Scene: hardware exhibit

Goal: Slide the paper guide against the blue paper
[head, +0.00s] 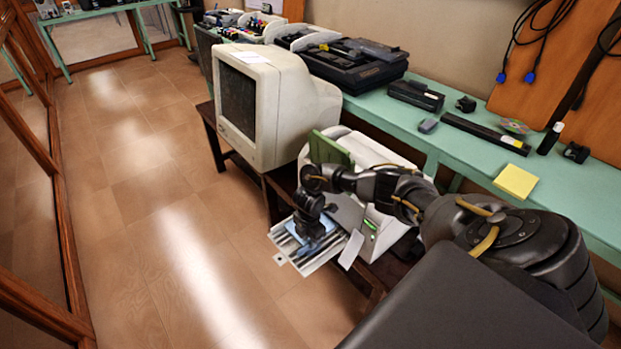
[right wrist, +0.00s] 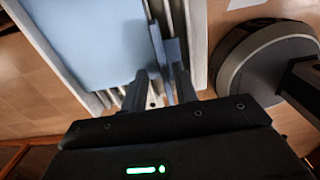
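The blue paper (right wrist: 85,40) lies flat on the striped tray (head: 283,243) of the white printer. In the right wrist view it fills the upper left. The paper guide (right wrist: 174,52), a small blue-grey upright piece, stands just right of the paper's right edge; whether they touch is unclear. My right gripper (right wrist: 162,82) is over the tray, its two dark fingers apart, with the guide's near part between them. In the head view my right gripper (head: 309,238) points down and hides the guide and part of the paper (head: 292,229). My left gripper is out of view.
The printer (head: 375,150) with a raised green panel (head: 331,150) stands right behind the tray. A beige monitor (head: 265,105) is beyond it. A green table (head: 560,185) with devices and yellow notes (head: 516,181) runs along the wall. The floor at left is clear.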

